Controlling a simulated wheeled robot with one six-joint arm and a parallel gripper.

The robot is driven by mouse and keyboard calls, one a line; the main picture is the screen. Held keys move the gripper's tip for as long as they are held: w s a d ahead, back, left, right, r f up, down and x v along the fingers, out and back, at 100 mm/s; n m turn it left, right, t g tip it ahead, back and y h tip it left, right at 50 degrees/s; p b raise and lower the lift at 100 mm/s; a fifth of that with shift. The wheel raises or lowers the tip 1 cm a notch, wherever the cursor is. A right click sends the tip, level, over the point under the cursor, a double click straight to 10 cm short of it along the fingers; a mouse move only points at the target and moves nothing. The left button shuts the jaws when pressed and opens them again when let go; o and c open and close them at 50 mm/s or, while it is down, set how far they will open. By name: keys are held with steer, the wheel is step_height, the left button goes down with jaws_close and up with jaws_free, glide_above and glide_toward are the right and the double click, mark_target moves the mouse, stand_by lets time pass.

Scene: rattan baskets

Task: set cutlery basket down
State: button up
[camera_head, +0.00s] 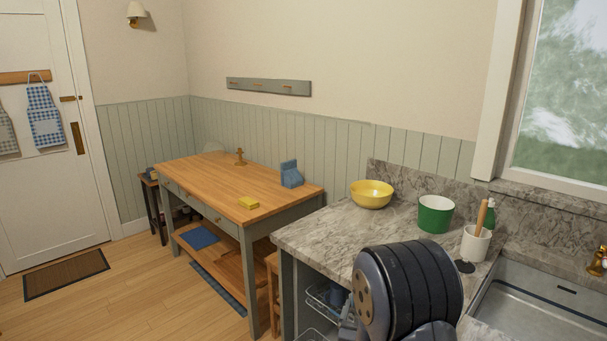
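No cutlery basket can be made out in the head view. My arm fills the bottom centre-right of the picture as a dark, rounded joint in front of the stone counter (325,238). My gripper is not in the picture, so what it holds cannot be seen. The part of the counter behind and below my arm is hidden.
On the counter stand a yellow bowl (371,195), a green pot (435,214) and a white utensil holder (475,243), left of the sink (545,300).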

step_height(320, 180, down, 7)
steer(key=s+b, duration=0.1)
steer(key=b, duration=0.5)
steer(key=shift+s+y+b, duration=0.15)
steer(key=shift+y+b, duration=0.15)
